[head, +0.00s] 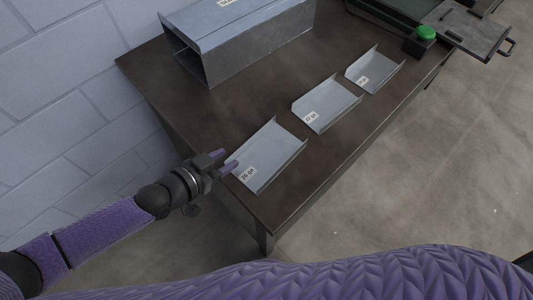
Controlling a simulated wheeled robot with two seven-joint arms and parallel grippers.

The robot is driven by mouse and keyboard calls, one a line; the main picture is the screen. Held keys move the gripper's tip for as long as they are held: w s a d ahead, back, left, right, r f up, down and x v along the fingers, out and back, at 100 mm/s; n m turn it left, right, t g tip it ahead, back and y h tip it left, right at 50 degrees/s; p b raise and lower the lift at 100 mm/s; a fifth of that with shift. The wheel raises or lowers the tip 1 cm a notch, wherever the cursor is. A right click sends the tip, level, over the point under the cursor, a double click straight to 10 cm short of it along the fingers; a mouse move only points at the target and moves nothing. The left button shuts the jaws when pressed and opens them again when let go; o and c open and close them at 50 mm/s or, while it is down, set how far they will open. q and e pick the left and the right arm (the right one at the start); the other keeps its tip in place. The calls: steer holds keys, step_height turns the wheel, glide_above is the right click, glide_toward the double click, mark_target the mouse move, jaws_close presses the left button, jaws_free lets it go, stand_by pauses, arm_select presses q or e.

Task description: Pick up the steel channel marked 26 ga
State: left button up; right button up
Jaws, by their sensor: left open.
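The steel channel marked 26 ga (268,152) lies on the dark table, nearest to me of the three channels in a row. It is a shallow grey tray shape with raised side edges, and its label (247,174) sits at its near left end. My left gripper (230,161) is open at the channel's left end, with its fingertips close to the near left edge. I cannot tell whether they touch it. My right gripper is not in view.
Two smaller channels (327,104) (374,71) lie farther along the dark table (190,118). A large rectangular steel duct (250,45) stands behind them. A green button (427,33) on a dark box and a handled plate (470,30) are at the far right. A block wall is at left.

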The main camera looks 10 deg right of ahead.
mark_target(235, 153)
arm_select(q)
steer(key=x, duration=0.3)
steer(key=shift+w+d+f+b, duration=0.1)
steer(key=shift+w+d+b, duration=0.2)
steer(key=shift+b, duration=0.1)
steer(key=shift+s, duration=0.1)
jaws_close()
stand_by(0.9)
